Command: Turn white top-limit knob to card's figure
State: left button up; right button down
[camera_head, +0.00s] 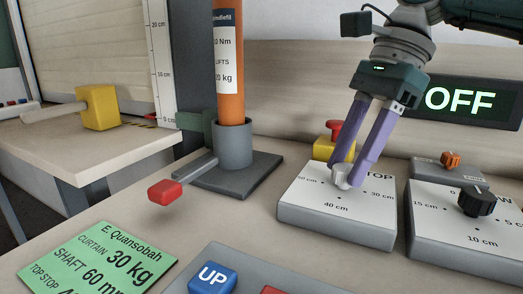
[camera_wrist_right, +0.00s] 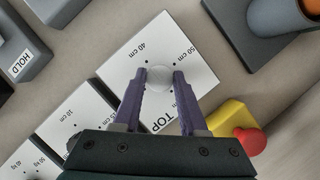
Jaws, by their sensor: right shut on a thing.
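The white top-limit knob (camera_head: 341,178) stands on a white-faced box (camera_head: 336,229) marked TOP, with 30 cm, 40 cm and 50 cm around it. My right gripper (camera_head: 346,172) reaches down from above, its purple fingers shut on the knob's sides. In the right wrist view the knob (camera_wrist_right: 159,78) shows between the fingertips, and the 40 cm and 50 cm marks are visible. I cannot make out where the knob points. The green card (camera_head: 98,262) lies front left; its TOP STOP figure is cut off by the picture edge. My left gripper is not in view.
A box with a black knob (camera_head: 477,202) stands close on the right, with an orange knob (camera_head: 450,159) behind. A red-and-yellow stop button (camera_head: 333,131) is behind the white knob. A grey stand with an orange tube (camera_head: 229,80) and red-ended lever (camera_head: 165,192) is left. A sign (camera_head: 459,101) reads OFF.

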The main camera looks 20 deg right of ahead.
jog(key=shift+c, duration=2.2)
grip_release()
jog(key=p+v, duration=0.1)
jog(key=v, duration=0.9)
